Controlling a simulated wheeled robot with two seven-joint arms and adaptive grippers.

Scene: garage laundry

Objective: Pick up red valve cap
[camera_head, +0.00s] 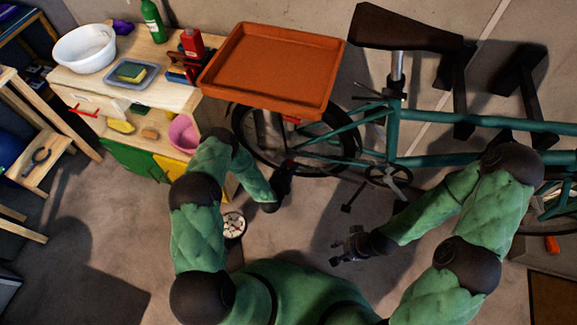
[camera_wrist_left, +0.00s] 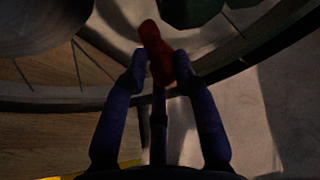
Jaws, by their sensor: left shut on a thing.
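The red valve cap (camera_wrist_left: 156,42) is held between the two fingertips of my left gripper (camera_wrist_left: 162,76) in the left wrist view, with its upper part sticking out beyond them. In the head view my left gripper (camera_head: 288,167) is by the bicycle's wheel (camera_head: 243,150), just below the orange tray. Only a small dark red spot shows at its tips there. My right gripper (camera_head: 347,248) is low over the floor at the centre right, with nothing visible in it. Its finger opening is too small to make out.
A teal bicycle (camera_head: 430,161) stands along the wall. An orange tray (camera_head: 275,70) is above its wheel. A wooden cabinet (camera_head: 150,100) at the left carries a white basin (camera_head: 85,48) and a green bottle (camera_head: 153,22). Floor between my arms is mostly clear.

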